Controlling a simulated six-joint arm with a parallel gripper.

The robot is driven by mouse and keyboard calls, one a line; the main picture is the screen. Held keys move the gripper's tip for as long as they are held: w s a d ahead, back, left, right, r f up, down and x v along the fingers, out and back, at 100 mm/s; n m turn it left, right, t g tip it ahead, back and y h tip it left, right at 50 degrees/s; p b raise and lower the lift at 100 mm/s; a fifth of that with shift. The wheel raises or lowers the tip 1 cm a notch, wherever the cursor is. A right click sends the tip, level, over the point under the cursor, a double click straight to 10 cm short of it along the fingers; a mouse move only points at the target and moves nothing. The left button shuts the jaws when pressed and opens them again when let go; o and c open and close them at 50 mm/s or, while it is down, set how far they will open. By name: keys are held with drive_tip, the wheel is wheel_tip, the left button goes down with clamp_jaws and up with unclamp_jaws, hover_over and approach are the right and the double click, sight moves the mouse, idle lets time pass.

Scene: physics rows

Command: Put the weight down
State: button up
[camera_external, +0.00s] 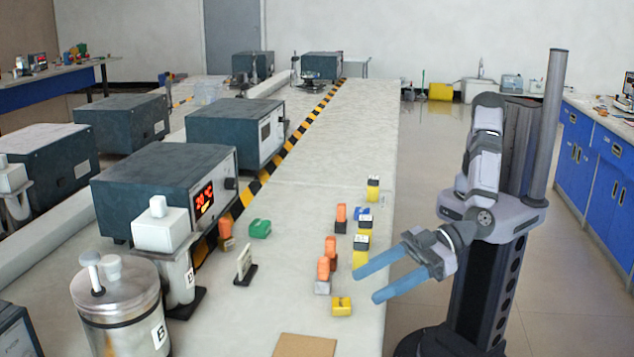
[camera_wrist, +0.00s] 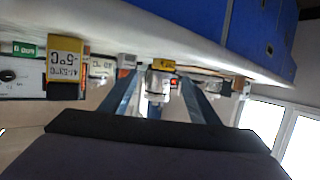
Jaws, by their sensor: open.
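My gripper (camera_external: 366,290) has two long blue fingers, spread apart with nothing between them. It is at the right edge of the white bench, fingers pointing left over the edge. The fingers also show in the wrist view (camera_wrist: 159,82), with a yellow-topped block beyond them. Small coloured blocks that may be weights stand on the bench: a yellow block (camera_external: 341,306), an orange block on a grey base (camera_external: 323,270), another orange block (camera_external: 330,247), a yellow-and-white block (camera_external: 361,250) and a yellow-and-black block (camera_external: 373,188). I cannot tell which is the weight.
A green block (camera_external: 260,228) and a small upright card (camera_external: 244,263) stand further left. Instrument boxes (camera_external: 165,190) and a metal canister (camera_external: 122,305) line the bench's left side. A brown board (camera_external: 305,346) lies at the front.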

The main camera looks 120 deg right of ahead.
sight(342, 301)
drive_tip(key=shift+s+a+r+g+p, duration=0.1)
drive_tip(key=shift+r+g+p, duration=0.1)
drive_tip(key=shift+r, duration=0.15)
drive_tip(key=shift+s+r+g+p, duration=0.1)
drive_tip(key=shift+r+p, duration=0.1)
drive_tip(key=shift+r, duration=0.1)
drive_tip(key=shift+s+a+f, duration=0.1)
drive_tip(key=shift+x, duration=3.7)
drive_tip(key=shift+a+f, duration=0.1)
drive_tip(key=shift+f, duration=0.05)
drive_tip(key=c, duration=1.3)
drive_tip(key=shift+c, duration=0.2)
wheel_tip(342, 301, up, 10)
drive_tip(key=p, duration=0.2)
drive_tip(key=shift+p, duration=0.3)
